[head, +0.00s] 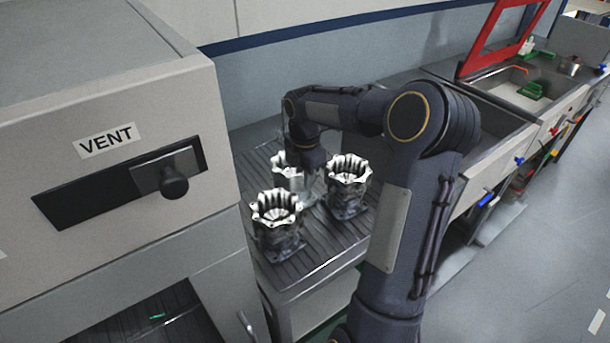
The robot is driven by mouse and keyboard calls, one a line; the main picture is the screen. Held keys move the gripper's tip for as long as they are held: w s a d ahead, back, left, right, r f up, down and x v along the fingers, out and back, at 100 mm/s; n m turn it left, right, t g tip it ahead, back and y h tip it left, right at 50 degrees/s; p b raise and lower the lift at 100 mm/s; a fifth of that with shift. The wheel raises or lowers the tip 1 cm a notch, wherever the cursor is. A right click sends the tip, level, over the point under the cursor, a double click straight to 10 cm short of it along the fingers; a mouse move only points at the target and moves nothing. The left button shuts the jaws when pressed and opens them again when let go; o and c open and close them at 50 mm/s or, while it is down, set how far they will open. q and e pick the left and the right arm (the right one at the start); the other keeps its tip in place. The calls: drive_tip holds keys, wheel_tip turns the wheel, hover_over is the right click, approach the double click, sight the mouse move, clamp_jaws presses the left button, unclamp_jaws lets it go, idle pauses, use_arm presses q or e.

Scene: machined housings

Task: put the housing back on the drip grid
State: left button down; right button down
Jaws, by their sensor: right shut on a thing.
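Three silver machined housings with scalloped open rims are grouped at the drip grid (318,262), a dark slatted surface. One housing (278,238) is at the front left and another (348,186) is at the right; both stand upright on the slats. The third housing (287,177) is at the back left, partly hidden by my right gripper (307,182). My right gripper is shut on this back housing, pointing down at its right side. I cannot tell whether its base touches the grid. My left gripper is not in view.
A grey cabinet marked VENT (105,140), with a black knob (174,184), stands close on the left. A sink bench with a raised red frame (500,40) is at the back right. My right arm covers part of the bench.

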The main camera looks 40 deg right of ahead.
drive_tip(key=shift+r, duration=0.1)
drive_tip(key=c, duration=1.8)
unclamp_jaws()
drive_tip(key=shift+f, duration=0.2)
drive_tip(key=o, duration=0.5)
drive_tip(key=shift+c, duration=0.2)
